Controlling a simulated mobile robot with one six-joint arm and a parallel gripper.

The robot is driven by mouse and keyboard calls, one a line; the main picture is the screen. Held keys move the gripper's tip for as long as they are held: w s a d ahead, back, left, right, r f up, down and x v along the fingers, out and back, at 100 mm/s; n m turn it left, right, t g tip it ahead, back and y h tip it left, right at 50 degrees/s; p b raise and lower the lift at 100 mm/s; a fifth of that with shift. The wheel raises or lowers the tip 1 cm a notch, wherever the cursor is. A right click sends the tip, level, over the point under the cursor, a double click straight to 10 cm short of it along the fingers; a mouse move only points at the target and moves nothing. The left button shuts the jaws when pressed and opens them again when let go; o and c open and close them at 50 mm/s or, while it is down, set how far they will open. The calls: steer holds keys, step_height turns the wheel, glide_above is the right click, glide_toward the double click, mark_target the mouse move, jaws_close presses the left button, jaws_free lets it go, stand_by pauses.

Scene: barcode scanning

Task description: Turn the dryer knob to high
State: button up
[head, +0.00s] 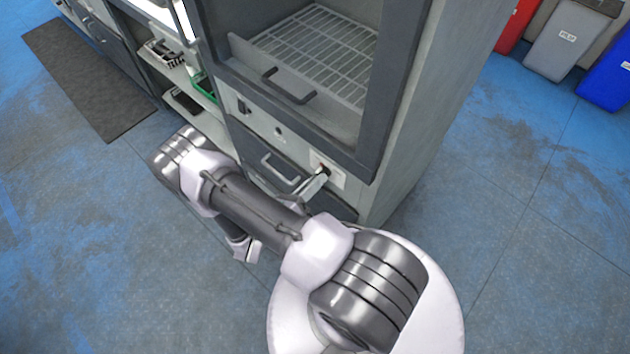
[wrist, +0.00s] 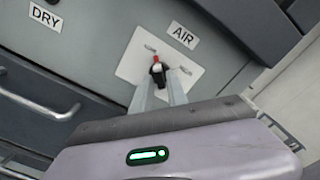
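The dryer knob (wrist: 157,69) is small and black with a red tip, on a white plate (wrist: 136,62) under an AIR label (wrist: 183,35). The plate has small marks at its upper left and right that I cannot read. The red tip points up towards the left mark in the wrist view. My gripper (wrist: 159,80) has its two fingers close together, one on each side of the knob, and looks shut on it. In the head view my gripper (head: 318,180) reaches the panel low on the grey dryer cabinet (head: 430,110), with the knob (head: 321,167) partly hidden.
A DRY label (wrist: 44,17) and a drawer handle (wrist: 40,105) are left of the plate. Above the panel, the door handle (head: 288,86) and a wire rack (head: 318,50) show. Bins (head: 562,42) stand at the upper right. The blue floor (head: 540,220) right of the cabinet is clear.

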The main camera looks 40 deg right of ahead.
jaws_close()
steer(key=shift+m, duration=0.3)
steer(key=m, duration=1.7)
steer(key=shift+w+p, duration=0.1)
steer(key=shift+p, duration=0.25)
steer(key=shift+m, duration=0.3)
steer(key=shift+o, duration=2.2)
jaws_free()
